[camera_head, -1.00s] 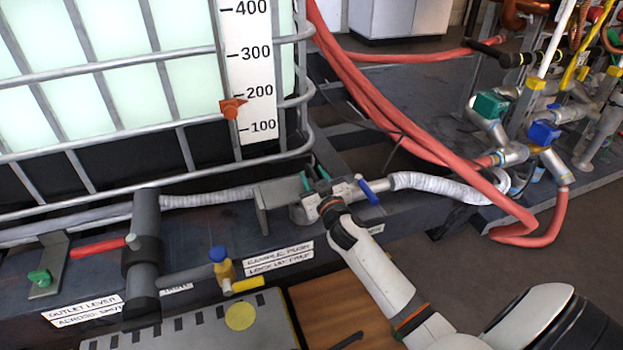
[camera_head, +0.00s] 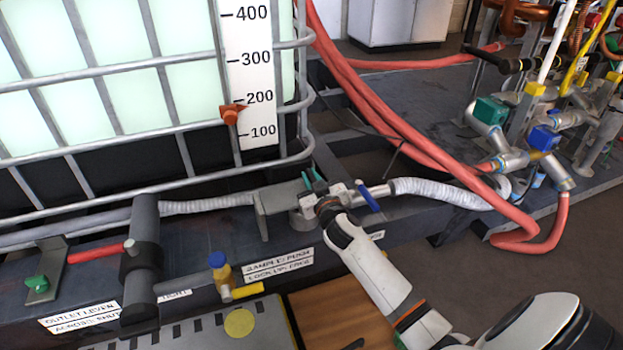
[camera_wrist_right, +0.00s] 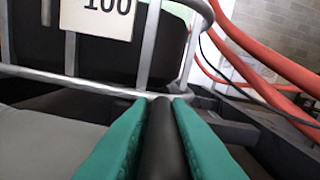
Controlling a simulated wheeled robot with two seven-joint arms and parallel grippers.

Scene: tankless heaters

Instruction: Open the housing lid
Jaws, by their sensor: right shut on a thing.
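A grey box-like housing (camera_head: 278,197) sits on the dark frame below the tank, between two corrugated hoses. Which of its faces is the lid is hard to tell. My right gripper (camera_head: 311,180), with green fingers, is at the housing's right end. In the right wrist view its fingers (camera_wrist_right: 158,115) are shut on a dark rounded bar (camera_wrist_right: 160,145), which looks like a handle. A flat grey surface (camera_wrist_right: 50,140), perhaps the lid, lies left of the fingers there. The bar is hidden in the head view. My left gripper is not in view.
A blue lever (camera_head: 369,197) stands close to the right of my gripper. Red hoses (camera_head: 375,105) run behind it on the right. The caged tank (camera_head: 180,60) rises behind the housing. A yellow-and-blue valve (camera_head: 221,275) and a red lever (camera_head: 97,251) are on the left.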

